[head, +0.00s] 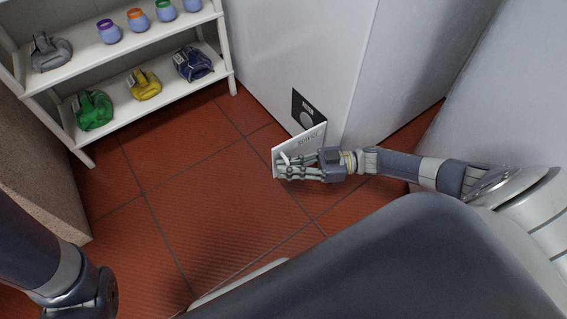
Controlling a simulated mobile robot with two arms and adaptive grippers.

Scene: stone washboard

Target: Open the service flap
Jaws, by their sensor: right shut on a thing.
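The service flap (309,139) is a small white panel with grey lettering, low on the front of a tall white cabinet (300,50). It stands swung out from the cabinet face at an angle. Beside it on the cabinet is a black square area (304,106) with pale markings; I cannot tell whether it is an opening or a plate. My right gripper (284,167) is shut on the white handle at the flap's outer edge, and the fingers hide part of it. My left arm shows at the lower left, but its gripper is out of view.
A white shelf (140,60) at the upper left holds several coloured jars and several bagged items in grey, green, yellow and blue. A beige block (40,170) stands at the left edge. The red tiled floor (190,180) between is clear. A pale wall (500,100) is at right.

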